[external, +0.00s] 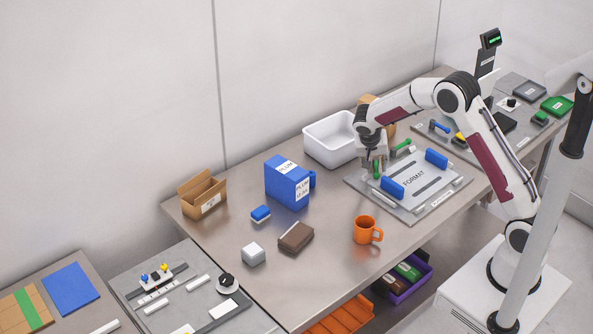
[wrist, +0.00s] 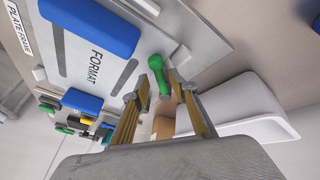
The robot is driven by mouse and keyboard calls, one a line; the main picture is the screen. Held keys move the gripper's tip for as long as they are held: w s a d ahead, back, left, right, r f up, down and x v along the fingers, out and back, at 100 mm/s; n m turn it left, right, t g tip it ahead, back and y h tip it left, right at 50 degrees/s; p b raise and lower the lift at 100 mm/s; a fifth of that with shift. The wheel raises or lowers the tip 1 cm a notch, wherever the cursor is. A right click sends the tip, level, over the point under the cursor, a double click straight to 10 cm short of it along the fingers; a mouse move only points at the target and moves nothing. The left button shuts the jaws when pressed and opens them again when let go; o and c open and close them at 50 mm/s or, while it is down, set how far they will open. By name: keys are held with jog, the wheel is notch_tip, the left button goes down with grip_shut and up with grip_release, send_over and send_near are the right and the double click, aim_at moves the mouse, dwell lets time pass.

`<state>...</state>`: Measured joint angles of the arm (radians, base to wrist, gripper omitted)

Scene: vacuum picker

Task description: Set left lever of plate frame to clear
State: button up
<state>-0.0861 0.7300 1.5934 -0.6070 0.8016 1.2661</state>
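The plate frame (external: 437,199) is a grey plate marked FORMAT with two blue blocks, lying on the steel table. One green lever (external: 377,169) stands at its left back edge, right at my gripper. A second green lever (external: 401,146) is farther right along the back edge, lying tilted. My gripper (external: 374,166) points down over the left lever. In the wrist view, a green lever (wrist: 181,58) shows between and just beyond the two fingers of my gripper (wrist: 164,84), which are apart. Whether either finger touches it I cannot tell.
A white bin (external: 328,139) stands just behind the plate frame, close to my gripper. An orange mug (external: 365,231) stands in front. A blue box (external: 288,184) and a brown block (external: 296,237) are to the left. Another station (external: 462,143) lies to the right.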

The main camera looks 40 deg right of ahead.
dwell(0.3)
jog(key=v, duration=0.8)
dwell(0.3)
